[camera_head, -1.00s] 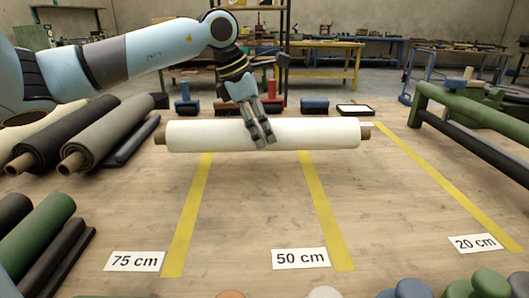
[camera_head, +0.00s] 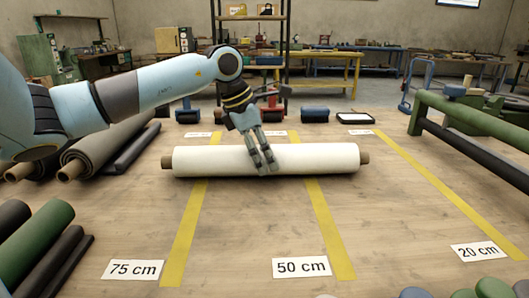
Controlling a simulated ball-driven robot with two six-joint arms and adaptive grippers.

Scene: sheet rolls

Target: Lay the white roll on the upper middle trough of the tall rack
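The white roll (camera_head: 220,161) lies crosswise over the table, its brown core sticking out at both ends. My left gripper (camera_head: 264,170) reaches onto it from above, near its middle. Its fingers overlap the roll's near face and look closed on it; part of the grip is hidden. I cannot tell whether the roll touches the table or hangs just above it. My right gripper is not in view. No tall rack with troughs is clearly recognisable here.
The wooden table (camera_head: 235,235) is bare in front of the roll, with yellow strips and length labels. Grey and black rolls (camera_head: 105,143) lie at left, green and dark rolls (camera_head: 37,240) at near left. A green frame (camera_head: 470,115) with a black bar stands at right.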

